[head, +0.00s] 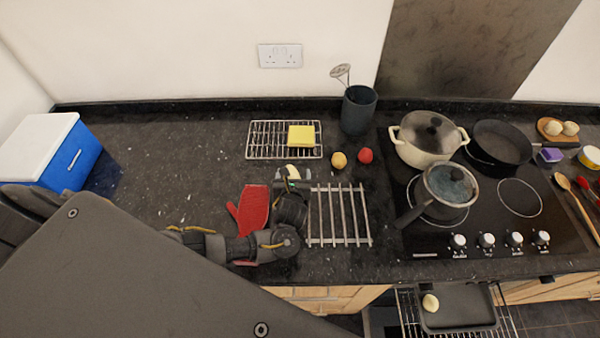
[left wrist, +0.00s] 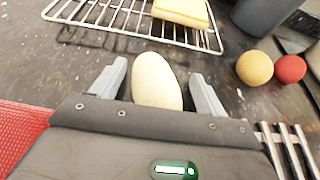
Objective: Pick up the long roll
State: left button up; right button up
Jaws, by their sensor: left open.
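The long roll (left wrist: 157,82) is pale, smooth and oval. It lies on the dark granite worktop, and in the head view only a small part of it (head: 292,170) shows past my gripper. My left gripper (head: 293,178) comes in from the left and is over the roll. In the left wrist view its two grey fingers stand open, one on each side of the roll, with a visible gap on both sides. The near end of the roll is hidden behind the gripper body. My right gripper is not in view.
A wire rack (head: 260,140) with a yellow sponge-like block (head: 301,136) lies just behind. A yellow ball (head: 339,160), a red ball (head: 365,155) and a utensil pot (head: 357,112) are to the right. A red mitt (head: 252,208) and metal trivet (head: 340,215) flank the gripper.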

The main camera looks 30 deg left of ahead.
pick_arm(q)
jog(key=shift+s+r, duration=0.2)
jog(key=shift+s, duration=0.15)
jog(key=shift+c, duration=0.2)
jog(key=shift+a, duration=0.15)
jog(key=c, duration=0.5)
jog(key=shift+w+f, duration=0.1)
jog(key=c, duration=0.4)
jog(key=shift+c, duration=1.4)
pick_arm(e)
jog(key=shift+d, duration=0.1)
